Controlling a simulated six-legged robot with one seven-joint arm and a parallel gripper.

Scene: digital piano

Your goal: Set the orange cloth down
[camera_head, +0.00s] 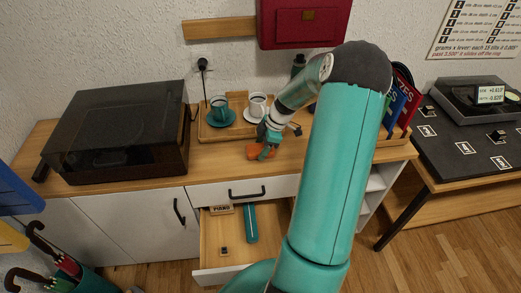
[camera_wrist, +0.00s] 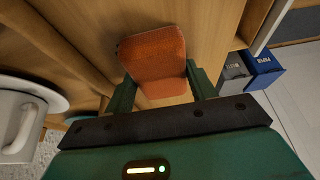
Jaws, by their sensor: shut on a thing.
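The orange cloth (camera_wrist: 155,58) is a folded pad held between the two green fingers of my gripper (camera_wrist: 160,90) in the wrist view. In the head view the orange cloth (camera_head: 254,152) shows small at the tip of my gripper (camera_head: 265,148), near the front edge of the wooden sideboard top (camera_head: 222,165). My gripper is shut on the cloth. Whether the cloth touches the wood cannot be told. My own arm hides part of the sideboard to the right.
A wooden tray (camera_head: 208,133) with a teal cup (camera_head: 220,108) and a white cup (camera_head: 257,105) stands behind the gripper. A dark-lidded box (camera_head: 115,130) is on the left. An open drawer (camera_head: 215,262) sticks out below. Bare wood lies left of the cloth.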

